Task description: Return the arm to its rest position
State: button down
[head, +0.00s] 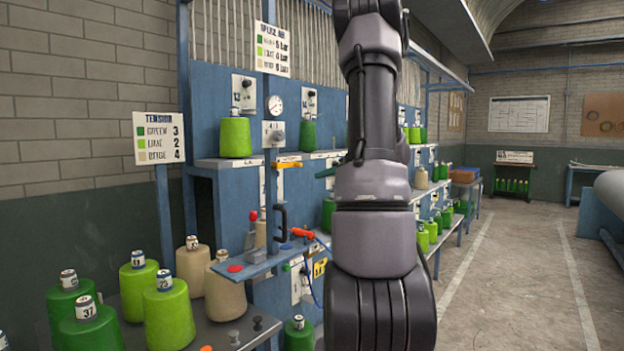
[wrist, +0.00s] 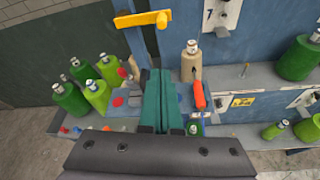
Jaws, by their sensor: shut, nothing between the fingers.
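My arm (head: 372,200) stands upright in the middle of the head view and hides part of the blue rack behind it. In the wrist view my gripper (wrist: 157,75) points forward with its two teal fingers together and nothing between them. In the head view a small teal piece that looks like a fingertip shows just left of the arm; the rest of the gripper is hidden. In the wrist view a yellow handle (wrist: 142,19) lies just beyond the fingertips, and a beige cone (wrist: 191,66) stands to their right.
A blue bracket shelf (head: 262,262) with a red-handled tool (head: 302,233) is left of my arm. Green, lime and beige cones crowd the table (head: 225,330) at lower left. A blue rack (head: 225,185) stands behind. The floor aisle (head: 520,270) at right is clear.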

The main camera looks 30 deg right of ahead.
jog(key=s+a+r+n+g, duration=0.1)
jog(key=s+a+n+g, duration=0.2)
jog(key=a, duration=0.4)
jog(key=s+a+r+n+g+y, duration=0.1)
jog(key=s+a+r+n, duration=0.15)
jog(key=a+n, duration=0.3)
jog(key=s+a+n+g, duration=0.1)
jog(key=s+a+n, duration=0.25)
jog(key=a, duration=0.35)
jog(key=s+a+n+h, duration=0.2)
jog(key=s+a+n, duration=0.2)
jog(key=s+n, duration=0.4)
jog(key=s+a+n+h, duration=0.3)
jog(key=s+a+n, duration=0.2)
jog(key=s+n, duration=0.2)
jog(key=shift+s+a+r+n+g, duration=0.25)
jog(key=shift+s+n+g, duration=0.1)
jog(key=shift+n, duration=1.05)
